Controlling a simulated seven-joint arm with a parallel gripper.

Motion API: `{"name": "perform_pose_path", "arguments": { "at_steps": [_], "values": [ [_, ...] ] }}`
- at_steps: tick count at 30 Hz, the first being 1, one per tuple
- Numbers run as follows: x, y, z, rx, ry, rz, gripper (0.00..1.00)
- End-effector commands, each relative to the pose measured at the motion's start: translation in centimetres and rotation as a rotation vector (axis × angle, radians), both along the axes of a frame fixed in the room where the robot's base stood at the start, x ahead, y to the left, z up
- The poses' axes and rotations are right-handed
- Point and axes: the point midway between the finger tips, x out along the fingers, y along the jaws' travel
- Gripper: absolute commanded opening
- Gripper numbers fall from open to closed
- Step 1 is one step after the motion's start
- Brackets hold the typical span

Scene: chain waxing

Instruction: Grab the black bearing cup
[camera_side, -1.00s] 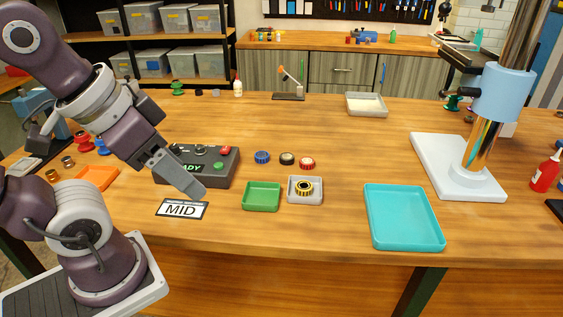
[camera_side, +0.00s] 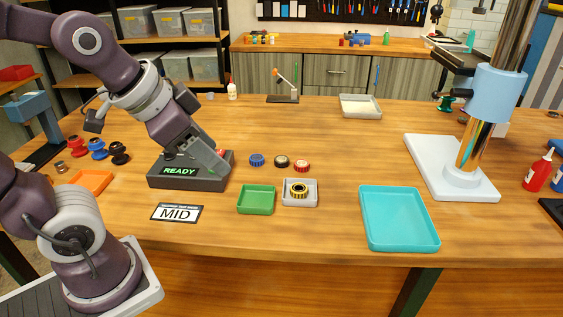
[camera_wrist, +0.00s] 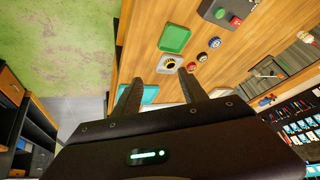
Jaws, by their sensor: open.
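The black bearing cup (camera_side: 282,161) stands on the table in the side view, between a blue cup (camera_side: 257,160) and a red cup (camera_side: 302,166). It has a pale centre. In the wrist view the black cup (camera_wrist: 202,57) lies beyond the fingers, between the blue cup (camera_wrist: 214,42) and the red cup (camera_wrist: 191,67). My gripper (camera_side: 223,173) is to the left of the cups, in front of the control box in the side view. In the wrist view my gripper (camera_wrist: 160,83) has its two fingers apart with nothing between them.
A control box (camera_side: 160,183) reads READY. A green tray (camera_side: 256,200) and a grey tray (camera_side: 300,203) holding a yellow-and-black ring (camera_side: 299,190) are in front of the cups. A MID sign (camera_side: 177,213) lies front left. A teal tray (camera_side: 400,244) is at right.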

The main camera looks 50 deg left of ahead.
Motion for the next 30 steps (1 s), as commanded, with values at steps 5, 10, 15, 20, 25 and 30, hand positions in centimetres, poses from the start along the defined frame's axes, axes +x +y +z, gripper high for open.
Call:
{"name": "perform_pose_path", "arguments": {
  "at_steps": [5,10,15,20,25,30],
  "values": [
    [11.9,7.9,-5.6,0.472,-0.060,-0.356,0.50],
    [18.1,14.6,-11.4,1.109,-0.005,-0.819,0.50],
    [20.5,16.2,-15.4,1.737,0.089,-1.376,0.50],
    [20.7,14.6,-17.3,2.090,0.101,-1.718,0.50],
    [21.5,14.0,-18.0,2.190,0.089,-1.804,0.50],
    [23.8,14.1,-19.3,2.188,0.086,-1.799,0.50]
  ]
}}
